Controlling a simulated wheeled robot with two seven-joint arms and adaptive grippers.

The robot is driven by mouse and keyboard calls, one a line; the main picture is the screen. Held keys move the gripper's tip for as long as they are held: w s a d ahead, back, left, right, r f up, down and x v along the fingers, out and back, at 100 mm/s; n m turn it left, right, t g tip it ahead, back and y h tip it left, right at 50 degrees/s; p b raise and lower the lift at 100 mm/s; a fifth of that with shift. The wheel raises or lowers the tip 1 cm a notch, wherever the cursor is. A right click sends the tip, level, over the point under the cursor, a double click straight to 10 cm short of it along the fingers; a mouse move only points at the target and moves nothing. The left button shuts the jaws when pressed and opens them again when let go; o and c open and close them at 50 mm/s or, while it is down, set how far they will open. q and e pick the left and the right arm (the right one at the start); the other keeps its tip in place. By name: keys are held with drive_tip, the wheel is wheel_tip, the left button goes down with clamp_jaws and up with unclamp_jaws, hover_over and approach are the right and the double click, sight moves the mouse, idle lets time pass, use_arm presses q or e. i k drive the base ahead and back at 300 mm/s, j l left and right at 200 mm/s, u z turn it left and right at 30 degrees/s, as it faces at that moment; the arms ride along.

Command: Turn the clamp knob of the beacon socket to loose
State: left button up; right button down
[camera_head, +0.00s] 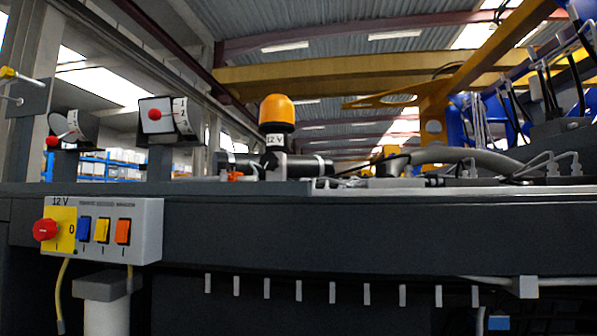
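An orange beacon (277,112) stands upright on the far side of the dark chassis top, left of the middle. Its black base (275,141) carries a "12 V" label. Below it is a grey socket (277,168) with dark horizontal tube pieces on both sides. A small orange-red part (234,176) sits low to the left of the socket and may be the clamp knob. It is too small to read its position, and the chassis edge hides the lower part of the socket. Neither of my grippers shows in the head view.
A grey switch box (146,231) on the chassis front has a red rotary knob (45,230) and blue, yellow and orange switches. Thick hoses (465,159) lie on the right.

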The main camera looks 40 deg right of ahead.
sight(270, 162)
drive_tip(key=z, duration=1)
